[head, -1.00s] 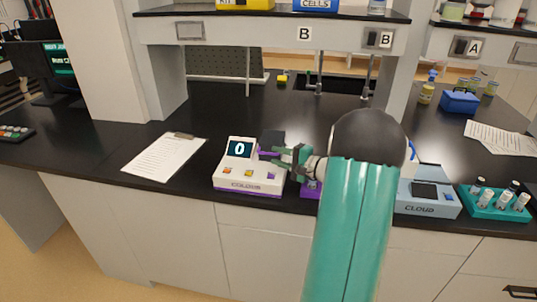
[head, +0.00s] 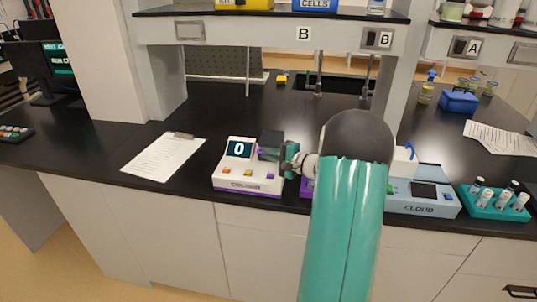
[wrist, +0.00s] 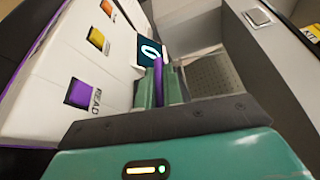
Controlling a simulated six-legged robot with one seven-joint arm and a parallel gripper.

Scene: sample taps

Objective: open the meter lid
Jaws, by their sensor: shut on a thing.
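The white meter (head: 246,180) stands on the black counter, with a display reading 0, coloured buttons and a purple base edge. Its dark lid (head: 271,139) shows at the right of the display and looks tilted up; its exact angle is hard to tell. My gripper (head: 275,155) is at the meter's right side, partly hidden behind my arm. In the wrist view, the green fingers (wrist: 159,88) are shut on a purple handle (wrist: 158,72), close to the display (wrist: 149,52). The purple READ button (wrist: 80,93) lies left of the fingers.
A clipboard (head: 163,157) lies to the left of the meter. A blue CLOUD meter (head: 420,198) and a teal vial rack (head: 497,201) stand to the right. A shelf (head: 250,32) crosses above. The counter behind the meter is mostly clear.

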